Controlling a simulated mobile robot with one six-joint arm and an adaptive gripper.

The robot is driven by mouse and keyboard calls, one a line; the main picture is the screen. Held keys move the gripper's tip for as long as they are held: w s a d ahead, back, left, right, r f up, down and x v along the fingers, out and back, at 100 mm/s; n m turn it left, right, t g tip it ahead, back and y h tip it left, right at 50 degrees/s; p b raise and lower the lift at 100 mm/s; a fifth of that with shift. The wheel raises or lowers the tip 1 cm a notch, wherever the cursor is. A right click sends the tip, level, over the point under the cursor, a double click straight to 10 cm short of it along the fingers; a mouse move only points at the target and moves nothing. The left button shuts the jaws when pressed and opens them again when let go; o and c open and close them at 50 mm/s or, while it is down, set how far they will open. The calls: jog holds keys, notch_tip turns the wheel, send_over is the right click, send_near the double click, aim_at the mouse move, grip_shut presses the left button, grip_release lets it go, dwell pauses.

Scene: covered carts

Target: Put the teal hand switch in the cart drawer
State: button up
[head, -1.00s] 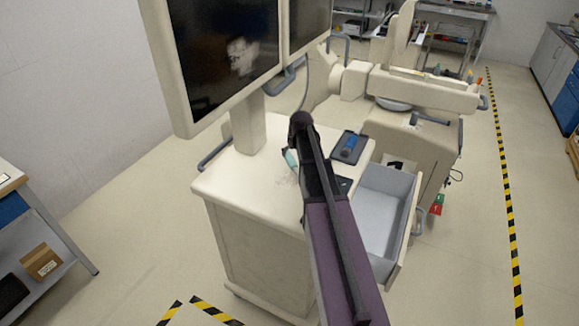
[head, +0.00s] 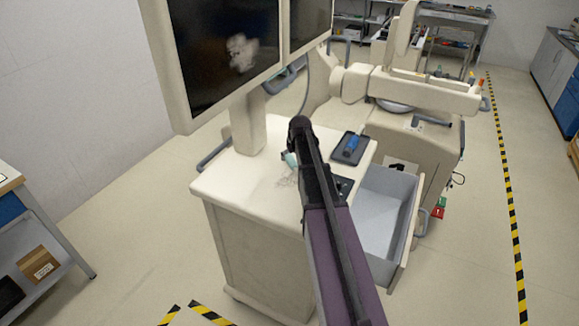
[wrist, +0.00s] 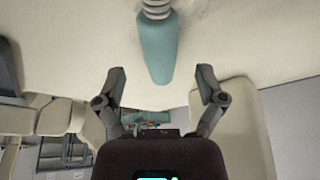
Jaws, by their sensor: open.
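The teal hand switch (wrist: 157,48) is in the upper middle of the wrist view, its lower end reaching between my fingertips. A pale coiled section shows at its top. In the head view a small part of the switch (head: 291,160) shows beside my arm, above the cart top (head: 235,180). My gripper (wrist: 161,72) is open, with a finger on each side of the switch's end and gaps visible on both sides. My arm hides most of the gripper in the head view. The cart drawer (head: 378,218) is pulled open on the right, and its visible inside looks empty.
A dark tray (head: 340,158) with a blue item (head: 351,145) sits on the cart top, right of my arm. Monitors (head: 225,50) rise at the left. A large cream machine (head: 420,95) stands behind.

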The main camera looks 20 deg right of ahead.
aim_at(290, 159)
jog(key=shift+b+x, duration=0.95)
jog(key=shift+x, duration=0.4)
grip_shut()
